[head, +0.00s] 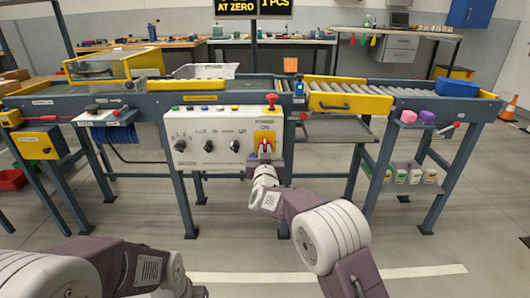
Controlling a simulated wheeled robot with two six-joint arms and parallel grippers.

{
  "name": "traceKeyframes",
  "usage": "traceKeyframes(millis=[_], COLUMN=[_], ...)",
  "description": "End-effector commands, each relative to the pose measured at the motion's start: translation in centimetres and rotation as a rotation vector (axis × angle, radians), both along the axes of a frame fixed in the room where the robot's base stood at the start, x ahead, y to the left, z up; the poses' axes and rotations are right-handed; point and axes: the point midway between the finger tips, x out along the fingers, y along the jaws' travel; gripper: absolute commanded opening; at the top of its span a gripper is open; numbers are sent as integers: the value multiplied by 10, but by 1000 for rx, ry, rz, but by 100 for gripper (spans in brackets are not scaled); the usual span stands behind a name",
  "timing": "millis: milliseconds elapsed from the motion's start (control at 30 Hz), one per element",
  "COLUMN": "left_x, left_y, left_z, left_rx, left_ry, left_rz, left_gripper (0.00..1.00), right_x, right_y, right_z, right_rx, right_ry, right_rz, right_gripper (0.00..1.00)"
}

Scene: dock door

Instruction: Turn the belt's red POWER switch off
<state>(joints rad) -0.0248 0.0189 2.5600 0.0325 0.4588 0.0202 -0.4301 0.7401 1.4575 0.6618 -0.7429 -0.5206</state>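The white control panel (212,137) hangs on the front of the belt frame. At its right end is the POWER switch, a red lever (265,145) on a yellow plate (257,138). Whether the lever stands at on or off is too small to tell. My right gripper (265,158) is at the lower part of the switch, right in front of it, and partly hides it. I cannot tell whether its fingers touch the lever or how wide they are. My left arm (130,270) lies low at the bottom left, its gripper out of view.
A red mushroom button (271,99) sits on the panel's top edge above the switch. Black knobs (235,146) line the panel to the left. The floor in front is clear.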

Motion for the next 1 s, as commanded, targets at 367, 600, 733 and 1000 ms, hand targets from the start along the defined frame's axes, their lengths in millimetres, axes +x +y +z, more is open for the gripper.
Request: traceKeyframes(millis=[367,600,733,1000], left_x=[0,0,0,0], left_y=[0,0,0,0], left_z=[0,-1,-3,-10], left_rx=[0,0,0,0], left_ry=[0,0,0,0], left_rz=[0,0,0,0], left_gripper=[0,0,0,0], right_x=[0,0,0,0], right_y=[0,-1,-1,-3], right_z=[0,-1,-1,-3], right_rx=[28,160,273,532], right_ry=[0,0,0,1], right_rz=[0,-1,-1,-1], right_gripper=[0,0,0,0])
